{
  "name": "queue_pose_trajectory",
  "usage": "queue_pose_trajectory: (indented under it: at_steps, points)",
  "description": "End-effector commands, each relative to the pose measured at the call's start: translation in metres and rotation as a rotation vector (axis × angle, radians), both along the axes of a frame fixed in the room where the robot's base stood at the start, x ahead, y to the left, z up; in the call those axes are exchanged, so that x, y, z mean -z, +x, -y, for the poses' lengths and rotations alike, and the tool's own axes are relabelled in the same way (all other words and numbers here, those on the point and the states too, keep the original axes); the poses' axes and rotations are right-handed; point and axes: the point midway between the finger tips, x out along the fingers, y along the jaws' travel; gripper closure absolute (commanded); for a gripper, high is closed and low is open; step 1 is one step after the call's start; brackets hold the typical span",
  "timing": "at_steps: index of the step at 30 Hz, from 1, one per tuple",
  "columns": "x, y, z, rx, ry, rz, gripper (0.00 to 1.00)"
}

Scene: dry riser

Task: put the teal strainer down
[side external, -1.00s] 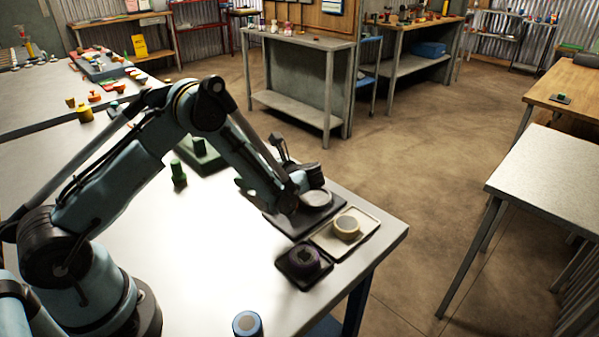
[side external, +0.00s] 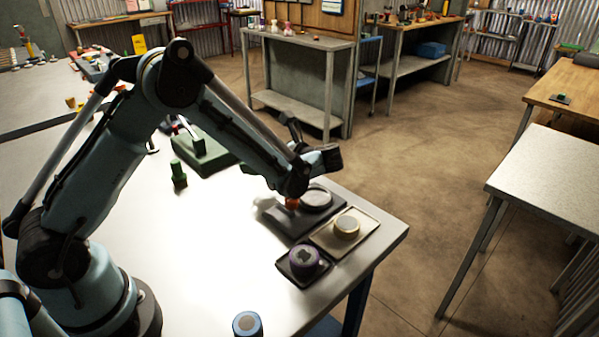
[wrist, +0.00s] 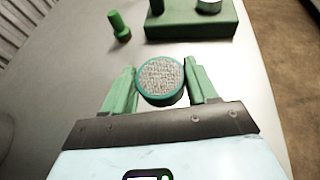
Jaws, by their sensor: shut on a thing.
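The teal strainer (wrist: 161,81), a round piece with a teal rim and grey mesh face, is between the two green fingers of my gripper (wrist: 161,88) in the wrist view. The gripper is shut on it. Its mesh face is turned to the wrist camera; its underside is hidden, and I cannot tell its height over the table.
The dark tray bears a grey round piece (side external: 316,198). Beside it are a cream tray (side external: 325,241) with a cream round piece and a small black tray (side external: 284,268) with a purple one. A green block (side external: 212,160) and green peg (side external: 178,175) stand left. The table's middle is clear.

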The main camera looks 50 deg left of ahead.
Motion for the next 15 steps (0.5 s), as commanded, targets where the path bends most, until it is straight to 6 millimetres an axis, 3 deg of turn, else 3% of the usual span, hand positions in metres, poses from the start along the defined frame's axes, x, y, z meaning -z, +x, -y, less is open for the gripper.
queue_pose_trajectory:
  at_steps: [6, 15]
  points:
    - [-0.025, -0.006, 0.041, 0.003, 0.001, 0.000, 0.73]
    - [-0.045, -0.009, 0.063, 0.038, -0.002, 0.002, 0.73]
